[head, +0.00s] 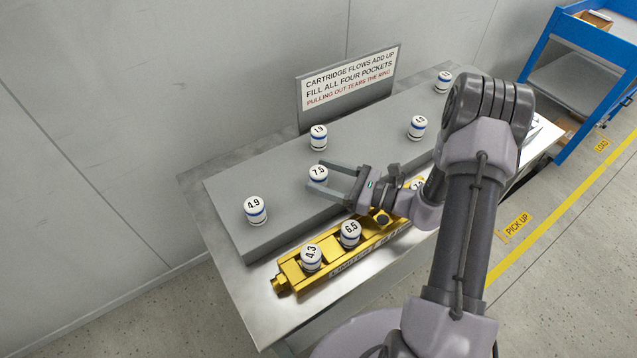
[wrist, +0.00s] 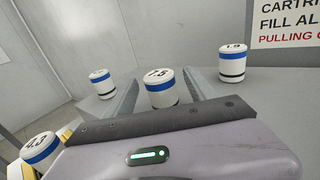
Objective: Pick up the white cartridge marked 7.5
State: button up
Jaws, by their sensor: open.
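The white cartridge marked 7.5 (head: 318,176) stands upright on the grey raised block (head: 285,205), with a blue band and a thin dark band. My gripper (head: 316,178) is open, and its two fingers reach toward the cartridge from the right. In the wrist view, the 7.5 cartridge (wrist: 162,92) stands between the spread fingers (wrist: 165,90), with some gap visible on both sides. The gripper body hides its lower part in that view. I cannot tell whether either finger touches it.
Cartridge 4.9 (head: 256,210) and cartridge 1.9 (head: 319,137) stand nearby on the block; two more stand farther right. A yellow holder (head: 290,272) in front carries cartridges 4.3 (head: 311,257) and 6.5 (head: 350,234). A sign (head: 349,82) stands behind. A blue cart (head: 555,75) is at far right.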

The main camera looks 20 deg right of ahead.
jog(key=shift+x, duration=0.8)
grip_shut()
jog(key=shift+r, duration=0.1)
